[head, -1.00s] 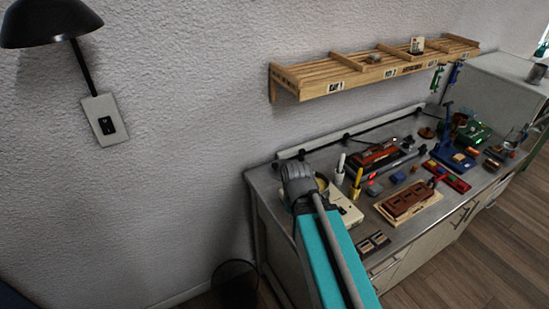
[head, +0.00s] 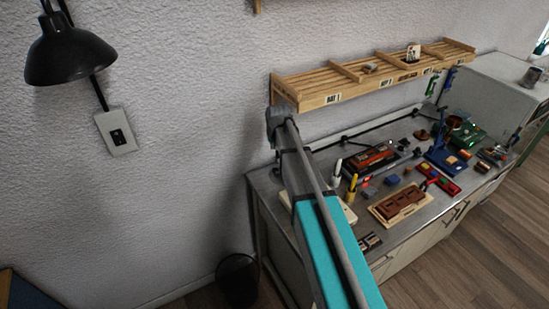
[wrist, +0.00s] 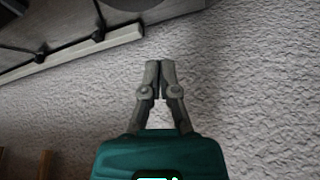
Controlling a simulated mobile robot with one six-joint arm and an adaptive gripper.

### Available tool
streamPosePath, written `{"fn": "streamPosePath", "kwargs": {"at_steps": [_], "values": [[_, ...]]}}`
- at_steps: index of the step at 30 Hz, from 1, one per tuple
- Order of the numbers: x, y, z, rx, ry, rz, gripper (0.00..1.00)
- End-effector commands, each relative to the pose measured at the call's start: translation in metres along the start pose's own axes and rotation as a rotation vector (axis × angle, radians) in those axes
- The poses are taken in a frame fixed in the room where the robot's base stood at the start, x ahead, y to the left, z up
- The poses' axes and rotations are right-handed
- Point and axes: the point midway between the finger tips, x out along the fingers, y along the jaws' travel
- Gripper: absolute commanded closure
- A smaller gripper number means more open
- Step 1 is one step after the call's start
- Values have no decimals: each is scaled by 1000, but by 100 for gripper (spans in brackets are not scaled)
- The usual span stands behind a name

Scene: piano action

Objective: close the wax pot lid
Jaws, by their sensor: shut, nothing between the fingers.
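My gripper (wrist: 159,68) is shut and empty in the wrist view, its two grey fingers together in front of the bare wall. In the head view my arm reaches up across the left end of the bench, and its grey end stands raised by the left end of the shelf. The wax pot is mostly hidden behind my arm in the head view. Only pale parts at the bench's left end show beside the arm, and I cannot tell whether they belong to it. The lid's position cannot be made out.
The metal bench (head: 262,182) carries a brown block on a wooden tray (head: 402,204), a yellow-handled tool (head: 352,184) and several small parts. A wooden shelf (head: 375,76) hangs above. A black lamp (head: 70,55) is on the wall at left. A dark bin (head: 238,280) stands on the floor.

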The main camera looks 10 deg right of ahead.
Motion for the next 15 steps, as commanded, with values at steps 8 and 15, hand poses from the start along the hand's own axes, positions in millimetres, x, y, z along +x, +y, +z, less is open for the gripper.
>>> {"fn": "streamPosePath", "kwargs": {"at_steps": [8, 15], "values": [[0, 1, -12, 0, 15, 0, 100], [0, 1, -11, 0, 14, 0, 100]]}}
